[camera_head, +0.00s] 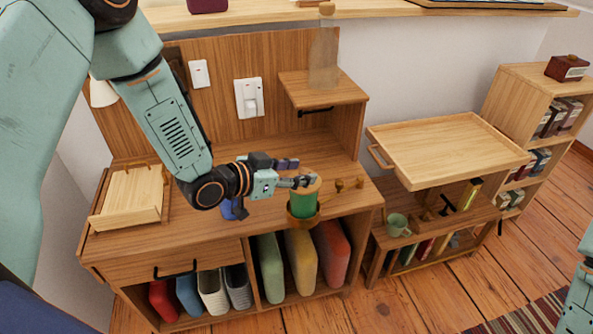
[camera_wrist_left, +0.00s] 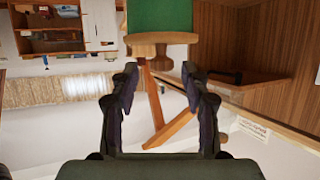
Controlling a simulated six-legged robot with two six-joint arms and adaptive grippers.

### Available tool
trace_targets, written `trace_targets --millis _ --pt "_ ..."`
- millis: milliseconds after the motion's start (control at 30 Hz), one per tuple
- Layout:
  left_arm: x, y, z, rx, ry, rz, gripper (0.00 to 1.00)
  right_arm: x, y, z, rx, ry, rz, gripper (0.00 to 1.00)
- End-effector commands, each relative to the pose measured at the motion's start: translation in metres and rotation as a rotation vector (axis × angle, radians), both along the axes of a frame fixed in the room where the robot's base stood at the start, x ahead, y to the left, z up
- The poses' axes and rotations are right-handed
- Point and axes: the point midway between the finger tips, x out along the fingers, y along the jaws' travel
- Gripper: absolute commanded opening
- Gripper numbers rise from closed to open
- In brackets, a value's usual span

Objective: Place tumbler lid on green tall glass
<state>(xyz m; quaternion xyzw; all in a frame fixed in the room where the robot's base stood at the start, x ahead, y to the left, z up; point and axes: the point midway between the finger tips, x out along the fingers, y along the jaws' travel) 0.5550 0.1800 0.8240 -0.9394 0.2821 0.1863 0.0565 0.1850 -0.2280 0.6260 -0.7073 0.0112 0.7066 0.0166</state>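The green tall glass (camera_head: 303,206) stands upright near the front of the wooden desk, its lower part in a brown ring-like holder. The tumbler lid (camera_head: 312,185), a light wooden disc, appears to sit on the glass's top. In the left wrist view, which looks upside down, the lid (camera_wrist_left: 160,38) is against the green glass (camera_wrist_left: 160,14). My left gripper (camera_head: 298,182) is at the lid, partly covering it. In the wrist view its two fingers (camera_wrist_left: 160,75) are apart, with the lid just beyond their tips and nothing clearly gripped. My right gripper is out of view.
A blue object (camera_head: 228,210) is beside my left wrist. Small wooden pieces (camera_head: 348,184) lie right of the glass. A wooden stand (camera_head: 135,195) is at the desk's left. A wooden tray (camera_head: 445,148) and green mug (camera_head: 397,224) are to the right.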

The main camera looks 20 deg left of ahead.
Motion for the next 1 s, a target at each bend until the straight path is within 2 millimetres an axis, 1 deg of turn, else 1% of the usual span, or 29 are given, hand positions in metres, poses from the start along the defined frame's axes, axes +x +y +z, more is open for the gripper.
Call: trace_targets --millis 267,400,467,633,1000 --pt "0.000 0.000 0.002 -0.001 -0.001 0.000 0.48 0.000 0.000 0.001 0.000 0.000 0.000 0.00" --pt "0.000 0.000 0.015 -0.001 -0.003 0.001 0.48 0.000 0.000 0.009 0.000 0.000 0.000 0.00" --pt "-0.007 0.006 0.016 -0.003 0.001 0.005 0.48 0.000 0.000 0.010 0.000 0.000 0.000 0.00" --pt "-0.026 0.018 0.026 -0.006 0.000 0.005 0.48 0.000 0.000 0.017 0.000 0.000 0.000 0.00" --pt "-0.057 0.040 0.041 -0.004 0.001 0.006 0.48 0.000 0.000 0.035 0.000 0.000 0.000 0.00"
